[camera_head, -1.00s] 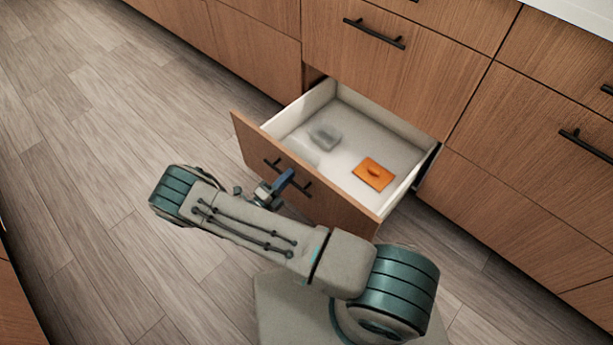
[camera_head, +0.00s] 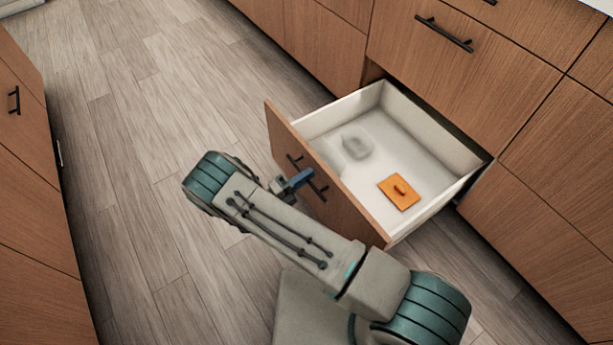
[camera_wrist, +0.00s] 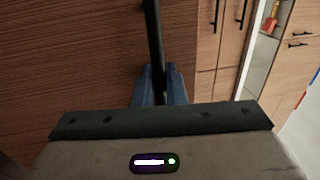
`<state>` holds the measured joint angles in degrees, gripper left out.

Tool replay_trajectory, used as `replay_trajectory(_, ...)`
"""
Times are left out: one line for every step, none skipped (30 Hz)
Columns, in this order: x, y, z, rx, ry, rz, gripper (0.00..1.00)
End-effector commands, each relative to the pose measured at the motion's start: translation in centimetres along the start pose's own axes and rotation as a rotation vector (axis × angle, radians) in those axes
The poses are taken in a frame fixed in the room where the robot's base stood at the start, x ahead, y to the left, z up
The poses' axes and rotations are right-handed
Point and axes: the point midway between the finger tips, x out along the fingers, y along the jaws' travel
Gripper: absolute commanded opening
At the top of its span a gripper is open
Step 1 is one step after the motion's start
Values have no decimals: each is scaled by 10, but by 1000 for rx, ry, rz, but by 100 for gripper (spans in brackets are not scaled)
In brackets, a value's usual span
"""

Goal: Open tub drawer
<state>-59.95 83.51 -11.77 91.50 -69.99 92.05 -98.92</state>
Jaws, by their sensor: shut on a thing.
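The tub drawer (camera_head: 440,212) is a low wooden drawer with a white inside, and it stands pulled out from the cabinet in the head view. Its black bar handle (camera_head: 320,191) is on the wooden front; in the wrist view the handle (camera_wrist: 153,40) runs up from between my fingers. My gripper (camera_head: 296,181) is at the drawer front with its blue fingers shut on the handle; the fingers also show in the wrist view (camera_wrist: 159,88). An orange lidded thing (camera_head: 398,193) and a clear container (camera_head: 356,147) lie inside the drawer. My arm hides part of the front's lower side.
Closed wooden drawers stand above the open one, with a black handle (camera_head: 444,34), and more cabinets flank it. Another cabinet (camera_head: 30,180) is at the left edge. The wood floor (camera_head: 130,110) between is clear.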

Motion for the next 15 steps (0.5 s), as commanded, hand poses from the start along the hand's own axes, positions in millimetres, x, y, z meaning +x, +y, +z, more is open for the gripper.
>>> replay_trajectory(0, 0, 1, 1, -1, 0, 0)
replay_trajectory(0, 0, 1, 1, -1, 0, 19)
replay_trajectory(0, 0, 1, 1, -1, 0, 26)
replay_trajectory(0, 0, 0, 1, -1, 0, 26)
replay_trajectory(0, 0, 0, 1, 0, 0, 26)
replay_trajectory(1, 0, 0, 1, 0, 0, 26)
replay_trajectory(1, 0, 0, 1, 0, 0, 26)
replay_trajectory(1, 0, 0, 1, 1, 0, 26)
replay_trajectory(2, 0, 0, 0, 2, 0, 26)
replay_trajectory(2, 0, 0, 0, 2, 0, 26)
replay_trajectory(2, 0, 0, 0, 2, 0, 26)
replay_trajectory(0, 0, 0, 0, 2, 0, 26)
replay_trajectory(-1, 0, 0, 0, 2, 0, 26)
replay_trajectory(-3, 0, 0, 0, 1, 0, 26)
replay_trajectory(-7, 0, 0, 0, 1, 1, 26)
